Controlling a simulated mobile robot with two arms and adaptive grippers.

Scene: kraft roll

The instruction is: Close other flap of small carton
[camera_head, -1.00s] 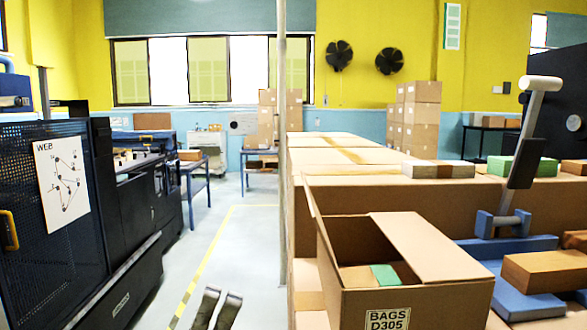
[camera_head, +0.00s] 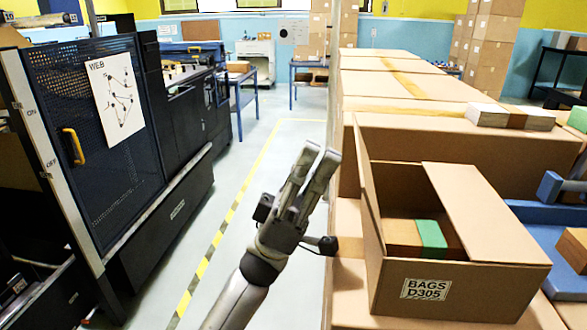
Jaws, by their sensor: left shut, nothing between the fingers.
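The small carton (camera_head: 455,292), labelled BAGS D305, stands at the right on top of larger cartons. Its right flap (camera_head: 487,215) slopes over the right part of the opening. Its left flap (camera_head: 366,190) stands up along the left side, so the opening is partly uncovered. Inside, a brown block with a green band (camera_head: 431,238) shows. My left gripper (camera_head: 319,155) is shut and empty, pointing up and away, just left of the left flap in the picture; I see no contact. My right gripper is out of view.
Large taped cartons (camera_head: 400,88) stretch behind the small carton. A wrapped bundle (camera_head: 510,117) lies on them. A blue surface (camera_head: 540,235) is at the right. A dark machine (camera_head: 110,140) stands left, with open floor (camera_head: 240,190) between.

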